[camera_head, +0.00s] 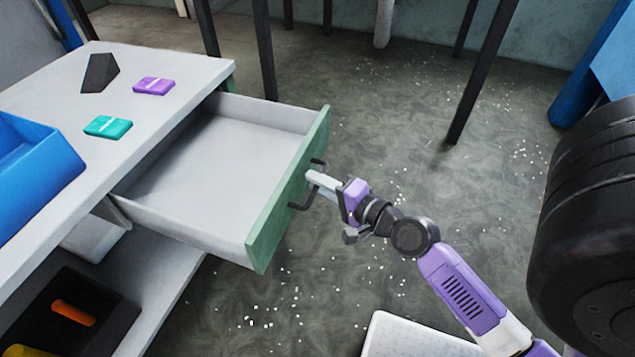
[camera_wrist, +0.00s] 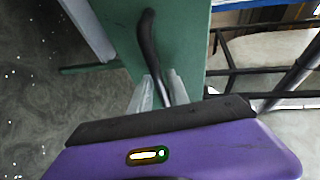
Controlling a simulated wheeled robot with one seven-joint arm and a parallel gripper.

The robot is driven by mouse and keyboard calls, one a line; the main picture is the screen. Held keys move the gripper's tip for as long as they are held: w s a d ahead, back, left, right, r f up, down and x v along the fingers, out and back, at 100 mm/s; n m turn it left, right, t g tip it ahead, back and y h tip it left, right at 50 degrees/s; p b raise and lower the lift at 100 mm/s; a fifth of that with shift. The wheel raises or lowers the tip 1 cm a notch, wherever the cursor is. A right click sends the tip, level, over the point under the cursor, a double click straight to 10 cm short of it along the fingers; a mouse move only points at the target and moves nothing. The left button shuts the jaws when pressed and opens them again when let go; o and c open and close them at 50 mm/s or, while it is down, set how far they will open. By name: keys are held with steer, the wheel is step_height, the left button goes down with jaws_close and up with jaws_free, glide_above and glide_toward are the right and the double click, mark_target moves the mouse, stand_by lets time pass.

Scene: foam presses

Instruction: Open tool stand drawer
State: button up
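The tool stand drawer (camera_head: 215,160) is pulled far out from under the grey tabletop (camera_head: 55,83). Its inside is pale and looks empty. Its green front panel (camera_head: 291,195) carries a dark bar handle (camera_head: 300,205), which also shows in the wrist view (camera_wrist: 149,40). My gripper (camera_head: 318,180) is at the handle, outside the green front. In the wrist view, the two pale fingers of my gripper (camera_wrist: 160,92) stand on either side of the handle bar, close around it. Part of the handle is hidden by the fingers.
A blue bin (camera_head: 35,175), a teal block (camera_head: 108,126), a purple block (camera_head: 154,86) and a dark piece (camera_head: 99,73) are on the tabletop. A black box (camera_head: 75,315) sits on the lower shelf. Speckled floor in front of the drawer is mostly clear.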

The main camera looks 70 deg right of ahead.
steer(key=b+v, duration=0.1)
steer(key=v, duration=0.6)
steer(key=shift+s+b, duration=0.25)
steer(key=shift+b, duration=0.1)
steer(key=shift+a, duration=0.1)
steer(key=s+a+r+n+y+p, duration=0.2)
steer(key=a+r+n, duration=0.1)
steer(key=a+n, duration=0.4)
steer(key=s+a+r+n+y+p, duration=0.1)
steer(key=s+a+r+n+p, duration=0.1)
steer(key=a+n, duration=0.5)
steer(key=s+a+r+n+y+p, duration=0.2)
steer(key=s+a+r+n+p, duration=0.1)
steer(key=a+n, duration=0.4)
steer(key=a, duration=0.2)
steer(key=shift+s+a+r+y, duration=0.2)
steer(key=shift+a+r+y, duration=0.1)
steer(key=shift+a, duration=0.1)
